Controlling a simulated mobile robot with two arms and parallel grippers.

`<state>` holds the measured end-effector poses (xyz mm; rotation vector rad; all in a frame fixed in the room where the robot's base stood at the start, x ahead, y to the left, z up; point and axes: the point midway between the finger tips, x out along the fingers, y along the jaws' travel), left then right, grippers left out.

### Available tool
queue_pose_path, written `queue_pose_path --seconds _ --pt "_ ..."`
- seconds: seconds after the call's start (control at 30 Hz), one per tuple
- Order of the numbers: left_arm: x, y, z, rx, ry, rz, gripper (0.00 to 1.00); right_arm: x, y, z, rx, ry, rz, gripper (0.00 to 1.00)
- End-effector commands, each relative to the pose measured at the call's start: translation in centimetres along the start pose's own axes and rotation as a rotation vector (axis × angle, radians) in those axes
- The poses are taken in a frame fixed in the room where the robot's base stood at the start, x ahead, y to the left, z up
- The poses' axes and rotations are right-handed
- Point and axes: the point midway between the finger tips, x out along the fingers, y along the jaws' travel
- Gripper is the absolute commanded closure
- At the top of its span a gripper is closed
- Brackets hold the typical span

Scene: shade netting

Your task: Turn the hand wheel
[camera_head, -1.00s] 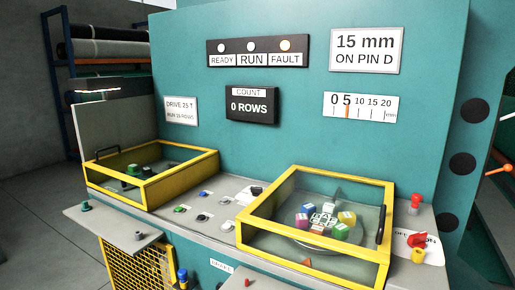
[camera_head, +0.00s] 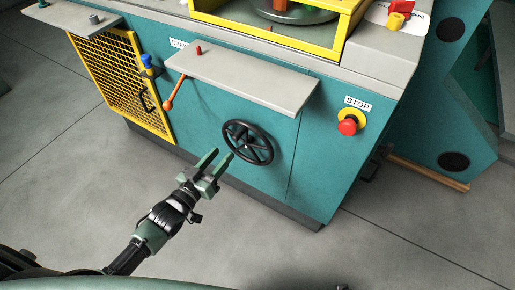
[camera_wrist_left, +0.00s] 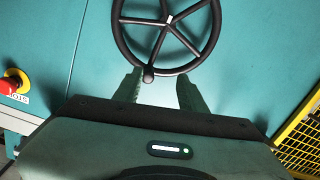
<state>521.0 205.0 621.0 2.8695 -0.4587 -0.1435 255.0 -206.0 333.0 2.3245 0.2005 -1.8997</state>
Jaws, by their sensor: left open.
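The hand wheel (camera_head: 248,142) is a black spoked wheel on the teal front panel of the machine, below a grey shelf. It also shows at the top of the left wrist view (camera_wrist_left: 166,72), with a small knob on its rim. My left gripper (camera_head: 217,158) is open and empty, with its fingertips just left of and slightly below the wheel in the head view. In the left wrist view its two fingers (camera_wrist_left: 161,82) point at the wheel's rim, with the knob between them; I cannot tell whether they touch. My right gripper is not in view.
A grey shelf (camera_head: 240,78) juts out above the wheel. A red stop button (camera_head: 348,125) is to the right. An orange lever (camera_head: 172,92) and a yellow mesh guard (camera_head: 112,75) are to the left. The floor in front is clear.

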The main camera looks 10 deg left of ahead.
Motion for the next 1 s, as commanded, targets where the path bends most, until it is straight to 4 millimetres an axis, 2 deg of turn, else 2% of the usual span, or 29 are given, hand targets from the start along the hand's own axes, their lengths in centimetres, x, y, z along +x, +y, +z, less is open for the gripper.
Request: queue_pose_path --seconds 0.1,0.17,0.6,0.97,1.0 --pt "0.5 1.1 -1.8 -0.012 0.049 0.037 0.59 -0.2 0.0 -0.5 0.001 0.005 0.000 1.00" --pt "1.0 1.2 -2.2 -0.014 0.056 0.042 0.59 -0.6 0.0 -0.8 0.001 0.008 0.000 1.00" --pt "7.3 1.4 -2.4 -0.013 0.053 0.038 0.59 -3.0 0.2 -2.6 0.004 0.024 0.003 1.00" --pt "8.1 1.5 -2.4 -0.013 0.051 0.038 0.59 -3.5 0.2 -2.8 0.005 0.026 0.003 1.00" --pt "8.1 1.5 -2.4 -0.013 0.051 0.038 0.62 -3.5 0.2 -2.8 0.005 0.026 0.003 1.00"
